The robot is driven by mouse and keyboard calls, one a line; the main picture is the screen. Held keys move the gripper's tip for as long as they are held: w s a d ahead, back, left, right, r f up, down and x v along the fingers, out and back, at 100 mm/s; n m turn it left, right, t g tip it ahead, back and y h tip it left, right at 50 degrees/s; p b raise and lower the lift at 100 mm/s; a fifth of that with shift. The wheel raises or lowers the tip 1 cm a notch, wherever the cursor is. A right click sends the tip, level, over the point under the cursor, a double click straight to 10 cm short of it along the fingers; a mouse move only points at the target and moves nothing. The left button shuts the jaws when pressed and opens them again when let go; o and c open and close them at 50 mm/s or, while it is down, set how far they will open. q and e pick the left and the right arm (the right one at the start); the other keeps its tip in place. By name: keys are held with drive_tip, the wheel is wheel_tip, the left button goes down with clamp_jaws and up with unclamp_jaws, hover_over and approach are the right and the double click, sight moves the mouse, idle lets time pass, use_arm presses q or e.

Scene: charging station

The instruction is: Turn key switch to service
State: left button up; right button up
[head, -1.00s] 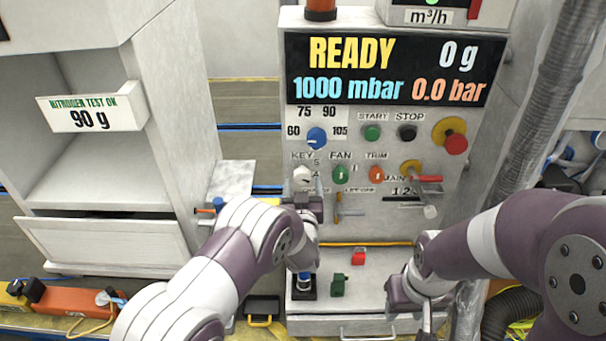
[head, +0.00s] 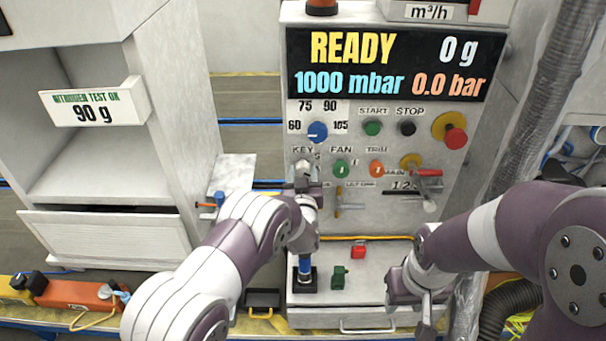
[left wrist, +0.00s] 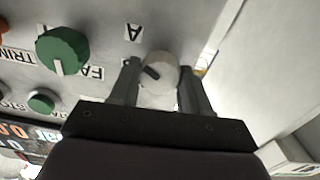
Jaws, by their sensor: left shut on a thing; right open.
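In the left wrist view the key switch (left wrist: 160,70) shows as a white knob with a dark slot mark. The fingers of my left gripper (left wrist: 161,88) stand on both sides of it, shut on it. The mark slants toward the upper left of that picture, near a printed letter A. The switch's position labels are mostly hidden. My right gripper (head: 428,304) is open and empty, low in front of the panel.
The green FAN knob (head: 341,168) is close to the right of the key switch, with the orange TRIM knob (head: 376,168) beyond it. A blue dial (head: 317,132) is above. A brass lever (head: 340,203) hangs below. The display (head: 390,70) reads READY.

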use_arm(q)
drive_tip(key=shift+f+n+b, duration=0.2)
drive_tip(key=shift+n+b, duration=0.2)
drive_tip(key=shift+b, duration=0.25)
drive_tip(key=n+b, duration=0.4)
drive_tip(key=b, duration=0.2)
drive_tip(key=n+b, duration=0.4)
drive_tip(key=b, duration=0.3)
drive_tip(key=shift+f+n, duration=0.2)
drive_tip(key=shift+n, duration=0.2)
drive_tip(key=shift+r+n+b, duration=0.2)
drive_tip(key=shift+n+b, duration=0.8)
drive_tip(key=shift+b, duration=0.6)
drive_tip(key=o, duration=1)
drive_tip(key=shift+s+a+r, duration=0.1)
drive_tip(key=shift+r, duration=0.05)
drive_tip(key=shift+o, duration=0.2)
